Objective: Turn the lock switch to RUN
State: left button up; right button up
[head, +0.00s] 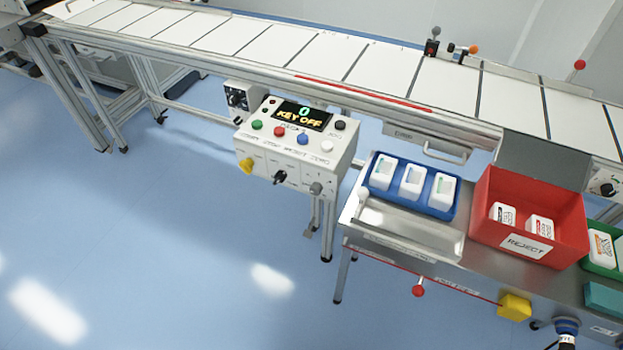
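A white control box (290,155) stands on a post in front of the conveyor, left of the steel bench. Its display (301,115) reads "0" and "KEY OFF". The front face has a yellow knob (247,166), a black switch (279,177) in the middle and a grey knob (316,188). The black switch looks like the lock switch, but its labels are too small to read. Green, red, blue, white and black buttons sit on the sloped top. Neither of my grippers is in view, and nothing touches the box.
The conveyor (280,45) runs behind the box. The steel bench (410,235) at right holds a blue tray (382,205) of white containers and a red REJECT bin (545,205). A red ball knob (418,291) sticks out in front. Blue floor (170,240) before the box is clear.

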aim_at(247, 165)
jog(key=i+j, duration=0.1)
jog(key=j, duration=0.45)
jog(key=i+j+z, duration=0.1)
jog(key=j, duration=0.4)
jog(key=i+j+z, duration=0.1)
jog(key=j, duration=0.45)
